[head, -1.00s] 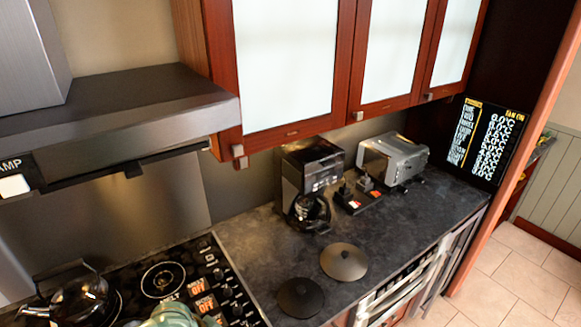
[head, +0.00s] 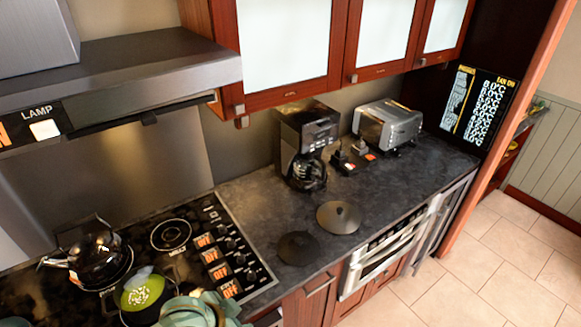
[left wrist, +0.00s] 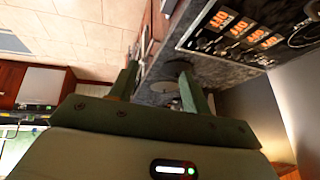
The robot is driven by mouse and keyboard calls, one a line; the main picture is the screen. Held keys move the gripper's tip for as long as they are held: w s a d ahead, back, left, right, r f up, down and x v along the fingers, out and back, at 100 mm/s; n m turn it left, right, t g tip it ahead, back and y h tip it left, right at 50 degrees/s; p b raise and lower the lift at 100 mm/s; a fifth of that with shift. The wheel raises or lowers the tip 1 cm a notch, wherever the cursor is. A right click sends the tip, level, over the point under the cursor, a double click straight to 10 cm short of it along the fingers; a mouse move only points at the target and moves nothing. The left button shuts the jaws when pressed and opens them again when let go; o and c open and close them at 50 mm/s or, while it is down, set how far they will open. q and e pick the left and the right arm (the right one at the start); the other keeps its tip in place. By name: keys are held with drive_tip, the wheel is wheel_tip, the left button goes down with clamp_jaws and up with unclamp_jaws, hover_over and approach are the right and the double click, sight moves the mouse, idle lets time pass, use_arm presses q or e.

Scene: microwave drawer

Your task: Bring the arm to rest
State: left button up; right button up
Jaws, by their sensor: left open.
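My left gripper (left wrist: 157,85) shows in the left wrist view, its two green fingers apart with nothing between them. Beyond the fingers are the dark counter edge and the tiled floor. In the head view a pale green part of my arm (head: 195,310) shows at the bottom edge, in front of the stove; the left gripper's fingers cannot be made out there. My right gripper is in neither view.
A kettle (head: 95,255) and a pot with green contents (head: 145,291) stand on the stove (head: 205,215). Two dark lids (head: 339,216) lie on the counter. A coffee maker (head: 307,140) and a toaster (head: 388,124) stand behind. Tiled floor (head: 480,260) is free at right.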

use_arm(q)
drive_tip(key=s+a+r+n+t+y, duration=0.1)
drive_tip(key=s+a+r+y, duration=0.4)
drive_tip(key=a, duration=0.4)
drive_tip(key=s+a+r+n+t+y, duration=0.1)
drive_tip(key=s+a+r+n+y, duration=0.15)
drive_tip(key=s+a+r, duration=0.45)
drive_tip(key=s+d+f+g+h+b, duration=0.15)
drive_tip(key=f+b, duration=0.55)
drive_tip(key=f, duration=1.4)
drive_tip(key=s+d+f+g+h+b, duration=0.15)
drive_tip(key=f+b, duration=0.65)
drive_tip(key=f, duration=1.3)
drive_tip(key=s+f+n+g+b, duration=0.1)
drive_tip(key=s+f+b, duration=0.5)
drive_tip(key=s+f, duration=0.4)
drive_tip(key=s+f+n+g+h+b, duration=0.1)
drive_tip(key=s+f+b, duration=0.5)
drive_tip(key=f, duration=1.3)
drive_tip(key=s+g, duration=0.1)
drive_tip(key=s, duration=0.3)
drive_tip(key=shift+f, duration=0.25)
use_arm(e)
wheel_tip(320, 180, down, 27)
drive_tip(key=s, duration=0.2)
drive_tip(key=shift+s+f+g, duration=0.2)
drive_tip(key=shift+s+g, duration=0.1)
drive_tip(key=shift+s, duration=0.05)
